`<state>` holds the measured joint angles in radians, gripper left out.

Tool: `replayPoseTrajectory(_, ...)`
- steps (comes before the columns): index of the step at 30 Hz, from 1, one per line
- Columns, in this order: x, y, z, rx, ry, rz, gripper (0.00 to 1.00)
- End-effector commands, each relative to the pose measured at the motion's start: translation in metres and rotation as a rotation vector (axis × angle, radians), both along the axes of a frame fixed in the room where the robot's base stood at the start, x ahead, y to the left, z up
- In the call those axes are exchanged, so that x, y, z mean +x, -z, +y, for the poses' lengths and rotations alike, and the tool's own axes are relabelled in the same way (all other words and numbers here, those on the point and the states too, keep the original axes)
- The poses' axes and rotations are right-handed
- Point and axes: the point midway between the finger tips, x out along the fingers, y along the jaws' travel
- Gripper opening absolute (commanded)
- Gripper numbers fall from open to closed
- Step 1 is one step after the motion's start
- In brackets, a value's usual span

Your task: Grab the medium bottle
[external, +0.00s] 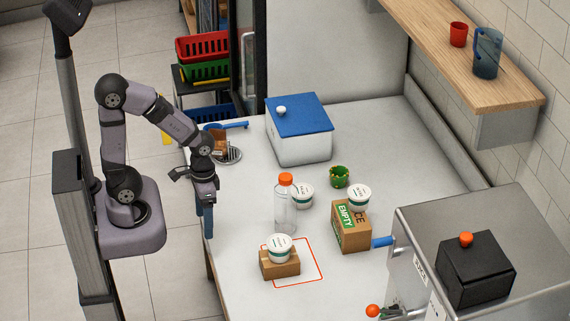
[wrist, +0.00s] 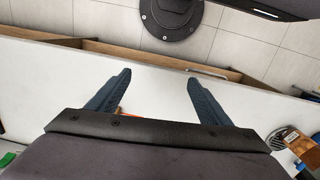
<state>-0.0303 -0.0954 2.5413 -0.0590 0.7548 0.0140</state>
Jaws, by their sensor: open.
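The only bottle I make out is a clear one (external: 285,212) with an orange cap, standing upright on the white table in the external view. I cannot confirm its size class. My gripper (external: 208,222) hangs at the table's left edge, fingers down, well to the left of the bottle and apart from it. In the wrist view my gripper (wrist: 159,80) has its two blue fingers spread wide with nothing between the tips. A small orange patch shows behind the left finger there; I cannot tell what it is. The bottle is not clearly visible in the wrist view.
A white tub (external: 280,247) sits on a cardboard block (external: 279,265) in front of the bottle. Another tub (external: 303,196) stands close behind it. An "EMPTY" carton (external: 351,231) is to its right, a blue-lidded box (external: 301,140) behind. Table between gripper and bottle is clear.

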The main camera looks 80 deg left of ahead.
Motion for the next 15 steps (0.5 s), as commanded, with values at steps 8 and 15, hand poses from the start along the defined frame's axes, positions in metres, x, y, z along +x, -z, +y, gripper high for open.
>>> replayPoseTrajectory(8, -0.018, -0.007, -0.036, -0.308, -0.345, 0.31, 0.73)
replayPoseTrajectory(15, 0.035, -0.044, -0.071, -0.82, -0.735, 0.501, 0.73)
